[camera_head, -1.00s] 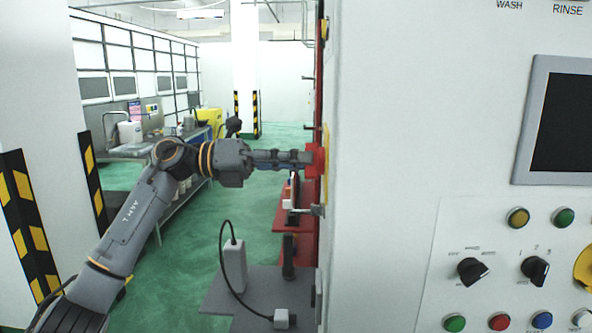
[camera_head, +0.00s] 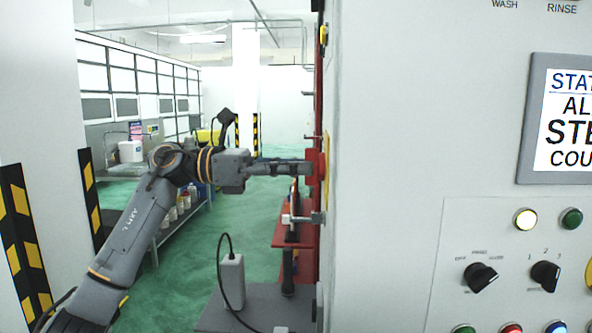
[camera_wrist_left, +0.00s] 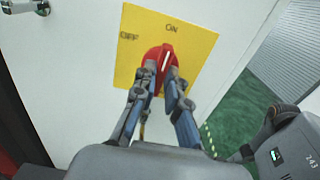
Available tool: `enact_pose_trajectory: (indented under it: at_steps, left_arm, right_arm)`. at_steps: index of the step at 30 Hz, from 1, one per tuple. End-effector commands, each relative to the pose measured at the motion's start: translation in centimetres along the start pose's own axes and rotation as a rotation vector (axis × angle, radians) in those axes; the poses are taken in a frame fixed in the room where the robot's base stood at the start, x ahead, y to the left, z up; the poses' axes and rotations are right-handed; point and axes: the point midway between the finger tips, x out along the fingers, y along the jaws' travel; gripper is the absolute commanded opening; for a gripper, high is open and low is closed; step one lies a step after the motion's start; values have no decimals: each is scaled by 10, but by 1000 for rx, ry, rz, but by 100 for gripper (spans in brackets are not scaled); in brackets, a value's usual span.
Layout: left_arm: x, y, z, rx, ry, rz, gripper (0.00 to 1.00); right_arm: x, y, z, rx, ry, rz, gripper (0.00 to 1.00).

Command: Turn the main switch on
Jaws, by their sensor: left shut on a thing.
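The main switch is a red knob (camera_wrist_left: 160,54) on a yellow plate (camera_wrist_left: 199,42) in the left wrist view. OFF is printed at the plate's left and ON at its top. The white mark on the knob points up towards ON. My left gripper (camera_wrist_left: 158,82) is shut on the knob, one finger on each side. In the head view my left gripper (camera_head: 308,168) reaches right to the red knob (camera_head: 317,160) on the cabinet's side, and the plate shows edge-on. My right gripper is not in view.
A grey platform with a white device (camera_head: 231,280) stands below my left arm. A striped pillar (camera_head: 18,235) is at left; green floor lies between.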

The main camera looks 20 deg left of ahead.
Motion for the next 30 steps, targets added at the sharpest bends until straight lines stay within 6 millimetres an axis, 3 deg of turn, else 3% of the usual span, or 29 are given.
enact_pose_trajectory:
  at_steps: [13,14,17,26,30]
  left_arm:
    - [0,0,0,12,2,0,0]
    - [0,0,0,12,2,0,14]
    - [0,0,0,11,2,0,34]
    - [0,0,0,11,1,0,35]
    - [-10,0,0,9,0,2,35]
  right_arm:
    - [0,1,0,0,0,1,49]
    - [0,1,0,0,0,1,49]
    - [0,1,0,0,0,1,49]
    - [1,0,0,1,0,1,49]
    - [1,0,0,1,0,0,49]
